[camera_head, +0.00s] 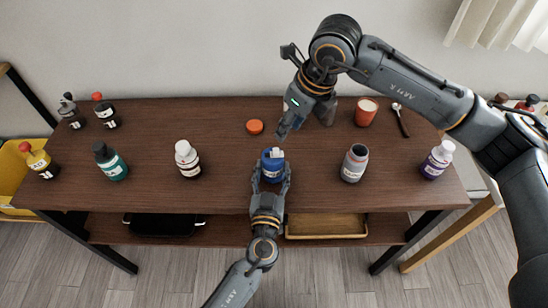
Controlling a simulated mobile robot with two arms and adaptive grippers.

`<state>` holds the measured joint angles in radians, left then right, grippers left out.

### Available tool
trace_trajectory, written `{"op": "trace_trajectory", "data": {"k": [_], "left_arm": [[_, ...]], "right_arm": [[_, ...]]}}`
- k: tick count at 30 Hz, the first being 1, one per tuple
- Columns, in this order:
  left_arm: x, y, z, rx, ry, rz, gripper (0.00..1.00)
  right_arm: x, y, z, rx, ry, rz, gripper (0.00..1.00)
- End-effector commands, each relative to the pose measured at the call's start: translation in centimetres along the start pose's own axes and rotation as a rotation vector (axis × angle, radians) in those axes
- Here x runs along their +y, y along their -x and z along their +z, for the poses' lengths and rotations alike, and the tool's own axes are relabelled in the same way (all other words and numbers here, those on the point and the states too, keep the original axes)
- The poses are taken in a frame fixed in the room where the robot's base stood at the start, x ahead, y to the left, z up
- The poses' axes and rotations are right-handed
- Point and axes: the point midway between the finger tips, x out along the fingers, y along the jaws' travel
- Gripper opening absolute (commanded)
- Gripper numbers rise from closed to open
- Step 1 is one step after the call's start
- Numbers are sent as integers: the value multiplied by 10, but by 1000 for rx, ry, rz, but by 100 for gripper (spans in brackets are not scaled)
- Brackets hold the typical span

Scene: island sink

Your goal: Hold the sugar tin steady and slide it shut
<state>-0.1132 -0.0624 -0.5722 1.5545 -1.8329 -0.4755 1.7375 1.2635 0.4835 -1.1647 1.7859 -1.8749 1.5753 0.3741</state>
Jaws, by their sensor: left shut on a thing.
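A small blue tin (272,154) with a pale label stands near the middle of the dark wooden table; a white and grey piece shows at its top. I take it for the sugar tin. My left gripper (272,178) reaches in from the front edge and is shut on the tin, with a finger at each side. Its lower part is partly hidden by the gripper. My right gripper (284,131) is just behind and above the tin, pointing down toward it. Whether its fingers are apart, or touch the tin's top, is too small to tell.
An orange lid (254,127) lies behind the tin to the left. A white bottle (187,159) and a grey jar (354,163) stand to either side. An orange cup (366,112) is at back right. Several other bottles stand toward the table's ends. Clear tabletop lies between them.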

Motion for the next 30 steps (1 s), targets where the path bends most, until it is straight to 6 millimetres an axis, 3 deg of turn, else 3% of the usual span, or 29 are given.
{"op": "trace_trajectory", "data": {"k": [12, 18, 23, 30], "left_arm": [[0, 0, 0, 0, 0, 0, 18], [0, 0, 0, 0, 0, 0, 18], [0, 0, 0, 0, 0, 0, 18], [0, 0, 0, 0, 0, 1, 18]], "right_arm": [[4, 12, 38, 241, -637, -109, 38], [6, 14, 42, 280, -761, -150, 38], [5, -4, 35, 284, -770, -152, 38], [4, -50, 20, 284, -769, -151, 38]]}}
